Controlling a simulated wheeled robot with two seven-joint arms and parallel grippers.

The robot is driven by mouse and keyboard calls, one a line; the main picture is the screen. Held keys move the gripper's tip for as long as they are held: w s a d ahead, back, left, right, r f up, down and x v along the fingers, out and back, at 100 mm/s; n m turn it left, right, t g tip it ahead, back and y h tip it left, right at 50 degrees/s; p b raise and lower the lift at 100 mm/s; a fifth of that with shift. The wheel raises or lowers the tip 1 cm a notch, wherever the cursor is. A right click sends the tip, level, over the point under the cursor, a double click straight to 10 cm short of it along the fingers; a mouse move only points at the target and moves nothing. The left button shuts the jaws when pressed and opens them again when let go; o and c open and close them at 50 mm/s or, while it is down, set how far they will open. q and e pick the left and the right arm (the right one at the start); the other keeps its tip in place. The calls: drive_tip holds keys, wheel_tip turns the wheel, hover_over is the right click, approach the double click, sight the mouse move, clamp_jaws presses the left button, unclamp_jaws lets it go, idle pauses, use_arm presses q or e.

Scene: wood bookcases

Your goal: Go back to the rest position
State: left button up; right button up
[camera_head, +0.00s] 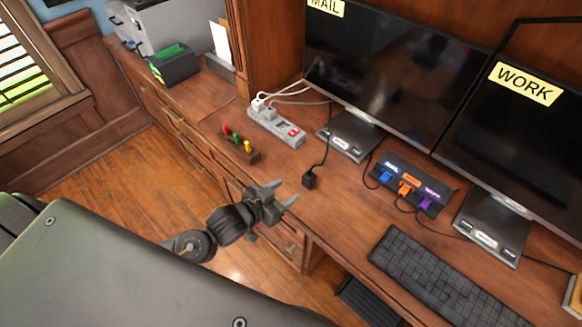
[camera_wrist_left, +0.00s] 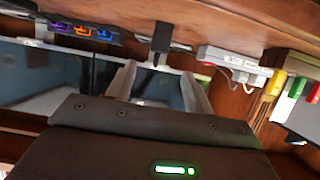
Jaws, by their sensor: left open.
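My left gripper (camera_head: 281,192) is open and empty, just in front of the desk's front edge in the head view. In the left wrist view its two fingers (camera_wrist_left: 160,85) stand apart with nothing between them. A black plug (camera_head: 309,180) on a cable lies on the desk just beyond the fingertips, apart from them; it also shows in the left wrist view (camera_wrist_left: 161,38). My right gripper is not in view.
The wooden desk (camera_head: 335,215) holds a power strip (camera_head: 277,127), a block with coloured pegs (camera_head: 240,148), a black cable hub (camera_head: 410,187), a keyboard (camera_head: 440,275) and two monitors (camera_head: 395,60). A printer (camera_head: 175,35) stands at the back left. Wood floor (camera_head: 130,190) lies open at the left.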

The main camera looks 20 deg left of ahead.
use_arm(q)
drive_tip(key=s+a+f+n+g+y, duration=0.1)
drive_tip(key=s+a+g+y, duration=0.15)
drive_tip(key=s, duration=0.35)
drive_tip(key=s+a+f+n+g+y, duration=0.1)
drive_tip(key=s+a+g, duration=0.15)
drive_tip(key=s, duration=0.45)
drive_tip(key=s+a+f+g+y, duration=0.1)
drive_tip(key=s+f+g, duration=0.1)
drive_tip(key=s+g, duration=0.3)
wheel_tip(320, 180, down, 26)
drive_tip(key=s, duration=0.3)
drive_tip(key=s+a+f, duration=0.1)
drive_tip(key=s+f, duration=0.6)
drive_tip(key=s, duration=0.1)
drive_tip(key=s+a+f+g, duration=0.1)
drive_tip(key=s+a+f, duration=0.1)
drive_tip(key=s+f, duration=0.6)
drive_tip(key=shift+a+f, duration=0.25)
drive_tip(key=shift+f, duration=0.05)
drive_tip(key=shift+y, duration=0.25)
